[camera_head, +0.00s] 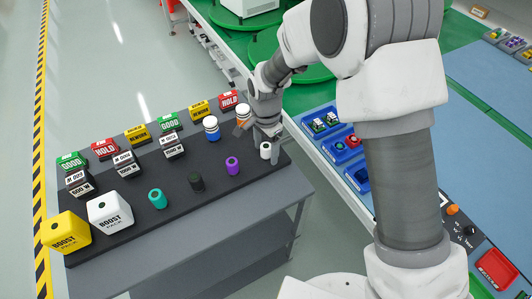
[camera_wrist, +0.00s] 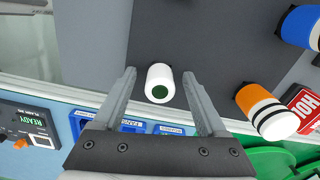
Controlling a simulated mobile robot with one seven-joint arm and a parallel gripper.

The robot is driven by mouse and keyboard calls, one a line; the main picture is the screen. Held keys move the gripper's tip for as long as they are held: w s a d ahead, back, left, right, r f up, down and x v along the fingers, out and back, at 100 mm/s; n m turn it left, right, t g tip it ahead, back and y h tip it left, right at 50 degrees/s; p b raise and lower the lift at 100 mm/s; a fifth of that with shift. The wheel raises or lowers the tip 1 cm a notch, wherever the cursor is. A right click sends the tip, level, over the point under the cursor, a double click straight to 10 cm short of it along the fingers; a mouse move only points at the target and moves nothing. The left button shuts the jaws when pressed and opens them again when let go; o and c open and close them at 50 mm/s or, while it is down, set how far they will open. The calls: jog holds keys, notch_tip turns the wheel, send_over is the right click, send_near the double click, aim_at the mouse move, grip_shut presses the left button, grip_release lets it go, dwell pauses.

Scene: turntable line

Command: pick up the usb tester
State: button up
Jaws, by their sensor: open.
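No object carries a readable USB tester label, so I cannot tell by name which one it is. A small white cylinder with a dark green end (camera_wrist: 160,84) lies in view between my gripper's fingers in the wrist view. It also stands at the right end of the dark mat in the head view (camera_head: 265,151). My gripper (camera_wrist: 158,76) is open, one finger on each side of the cylinder, with visible gaps and nothing held. In the head view my gripper (camera_head: 262,141) is over the mat's right end; I cannot tell its exact height.
An orange-and-white cylinder (camera_wrist: 266,111) is close by, right of my gripper in the wrist view. A blue-and-white cylinder (camera_head: 211,129), a purple cylinder (camera_head: 232,166) and a red HOLD block (camera_head: 229,100) share the dark mat (camera_head: 215,200). Blue trays (camera_head: 357,176) stand beyond a gap.

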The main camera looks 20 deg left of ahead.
jog(key=shift+c, duration=0.2)
grip_shut()
dwell(0.4)
